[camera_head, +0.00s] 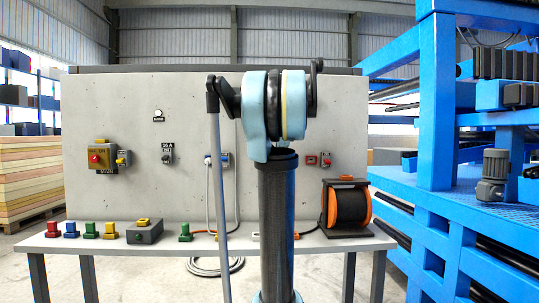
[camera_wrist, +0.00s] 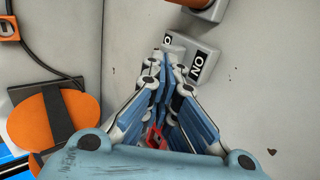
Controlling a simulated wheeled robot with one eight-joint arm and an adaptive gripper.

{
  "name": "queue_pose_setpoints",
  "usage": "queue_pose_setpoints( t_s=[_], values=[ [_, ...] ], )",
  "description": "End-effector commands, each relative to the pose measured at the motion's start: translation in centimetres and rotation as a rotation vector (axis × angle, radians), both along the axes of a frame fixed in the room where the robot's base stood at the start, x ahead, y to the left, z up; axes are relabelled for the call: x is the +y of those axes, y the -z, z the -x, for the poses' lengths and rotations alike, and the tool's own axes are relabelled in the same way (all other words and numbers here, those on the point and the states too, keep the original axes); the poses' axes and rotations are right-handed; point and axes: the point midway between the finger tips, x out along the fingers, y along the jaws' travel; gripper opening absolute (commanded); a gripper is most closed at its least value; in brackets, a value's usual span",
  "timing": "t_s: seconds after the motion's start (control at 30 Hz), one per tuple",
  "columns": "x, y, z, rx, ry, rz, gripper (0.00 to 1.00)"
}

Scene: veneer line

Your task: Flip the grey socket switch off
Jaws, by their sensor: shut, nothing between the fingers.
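In the wrist view a small grey switch housing (camera_wrist: 188,52) is on the pale panel. In the head view my arm hides the gripper and this part of the panel.
An orange and black cable reel (camera_head: 346,205) stands at the bench's right end. The panel (camera_head: 130,110) carries other switches, including a yellow-plated one (camera_head: 101,156). Several coloured blocks line the bench (camera_head: 70,243). A blue frame (camera_head: 436,110) stands close on the right.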

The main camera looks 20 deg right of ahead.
Motion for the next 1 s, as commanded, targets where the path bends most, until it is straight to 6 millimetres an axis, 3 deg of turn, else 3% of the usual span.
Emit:
queue_pose_setpoints(
  t_s=[0.2, 1.0],
  values=[
    [-0.5, 0.7, 0.5, -0.115, 0.008, 0.027, 0.0],
    [-0.6, -1.0, 0.4, -0.11, 0.008, 0.026, 0.0]
  ],
)
